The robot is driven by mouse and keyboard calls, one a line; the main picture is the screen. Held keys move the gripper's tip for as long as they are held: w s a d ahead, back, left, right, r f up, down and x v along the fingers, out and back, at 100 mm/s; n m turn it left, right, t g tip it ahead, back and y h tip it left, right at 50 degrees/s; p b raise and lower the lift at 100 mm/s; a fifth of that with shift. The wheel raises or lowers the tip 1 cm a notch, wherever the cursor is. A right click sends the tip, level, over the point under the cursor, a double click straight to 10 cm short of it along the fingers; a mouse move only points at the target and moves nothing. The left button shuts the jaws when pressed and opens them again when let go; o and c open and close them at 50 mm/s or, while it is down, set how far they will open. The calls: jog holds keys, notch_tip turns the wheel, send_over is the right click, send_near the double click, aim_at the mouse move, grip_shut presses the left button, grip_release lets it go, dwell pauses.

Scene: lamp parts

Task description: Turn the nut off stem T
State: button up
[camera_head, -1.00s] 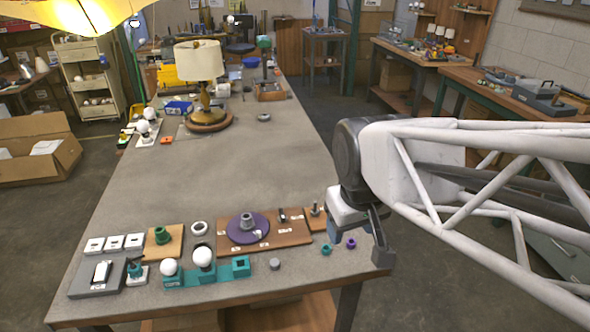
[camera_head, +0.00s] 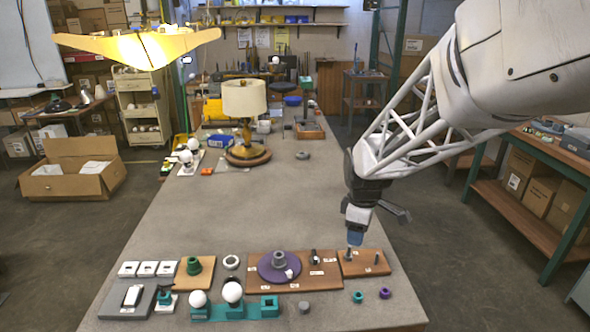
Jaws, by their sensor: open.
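A small wooden board (camera_head: 362,270) at the right front of the table carries two upright posts. The left post (camera_head: 348,254) is grey and stands just under my gripper. The right post (camera_head: 378,259) is thin and dark. Their labels are too small to read, so I cannot tell which is stem T, and I cannot make out a nut on either. My gripper (camera_head: 355,240) points down, open, with its blue end close above the left post. Whether it touches the post is not clear.
A teal ring (camera_head: 358,297) and a purple ring (camera_head: 385,293) lie in front of the board. To the left, a larger board (camera_head: 318,273) bears a purple disc (camera_head: 268,272). A teal block (camera_head: 234,313) holds white bulbs. The table's middle is clear.

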aim_at(348, 253)
jog(key=w+f+n, duration=0.2)
jog(key=w+f, duration=0.1)
jog(key=w+d+f+n, duration=0.1)
jog(key=w+f, duration=0.2)
jog(key=w+f+n, duration=0.2)
jog(key=w+f, duration=0.2)
jog(key=shift+d+n+g, duration=0.15)
jog(key=shift+n+g, duration=0.15)
jog(key=shift+g, duration=0.1)
jog(key=shift+f, duration=0.1)
jog(key=shift+f, duration=3.75)
grip_shut()
jog(key=shift+n, duration=0.3)
jog(key=n, duration=0.6)
jog(key=shift+s, duration=0.15)
